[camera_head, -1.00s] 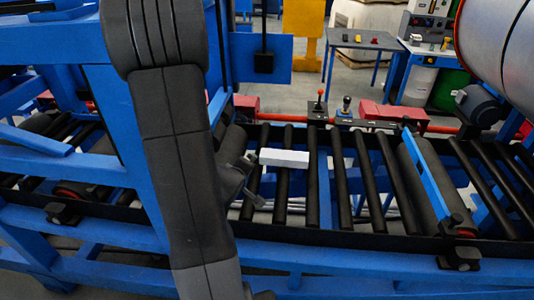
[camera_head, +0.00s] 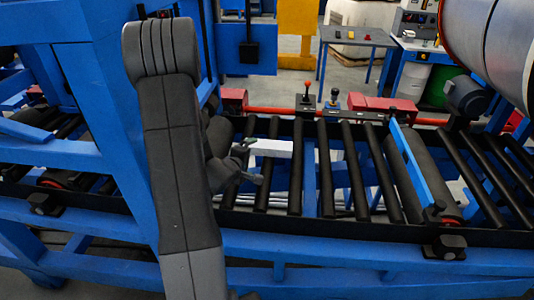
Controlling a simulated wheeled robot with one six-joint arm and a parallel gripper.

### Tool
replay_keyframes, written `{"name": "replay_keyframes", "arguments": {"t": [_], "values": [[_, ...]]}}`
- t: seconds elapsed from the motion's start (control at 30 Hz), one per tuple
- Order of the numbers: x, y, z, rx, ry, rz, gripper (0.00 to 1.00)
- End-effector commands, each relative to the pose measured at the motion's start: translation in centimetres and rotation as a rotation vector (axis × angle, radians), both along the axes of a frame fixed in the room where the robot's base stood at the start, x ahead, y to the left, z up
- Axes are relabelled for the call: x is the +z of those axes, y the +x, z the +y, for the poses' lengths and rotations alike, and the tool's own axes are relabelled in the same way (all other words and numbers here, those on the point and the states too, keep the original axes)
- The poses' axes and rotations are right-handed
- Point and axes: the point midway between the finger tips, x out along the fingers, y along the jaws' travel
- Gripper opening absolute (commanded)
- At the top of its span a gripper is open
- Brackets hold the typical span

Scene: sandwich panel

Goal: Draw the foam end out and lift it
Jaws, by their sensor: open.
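The foam end (camera_head: 280,148) is a short white block lying across the black rollers of the conveyor. It is near the middle of the head view, with its long side running left to right. My gripper (camera_head: 255,162) is open and comes in from the left, partly behind my dark arm. Its upper finger overlaps the left end of the foam in the picture, and its lower finger is nearer the camera, over the rollers. I cannot tell whether a finger touches the foam. Nothing shows between the fingers.
The black rollers (camera_head: 350,170) run on to the right inside a blue frame (camera_head: 370,250). A blue bar (camera_head: 412,165) crosses above a thicker roller at right. Two levers (camera_head: 307,95) and red blocks (camera_head: 385,107) stand along the far rail. A large metal drum (camera_head: 490,45) is at upper right.

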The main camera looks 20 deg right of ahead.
Motion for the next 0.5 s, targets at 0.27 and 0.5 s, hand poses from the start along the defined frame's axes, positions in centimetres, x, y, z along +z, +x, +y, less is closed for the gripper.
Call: {"name": "replay_keyframes", "arguments": {"t": [0.27,0.5], "values": [[-0.28,0.53,-0.54,0.001,0.0,0.0,1.0],[-0.27,0.52,-0.52,0.002,0.001,-0.001,1.0]]}}
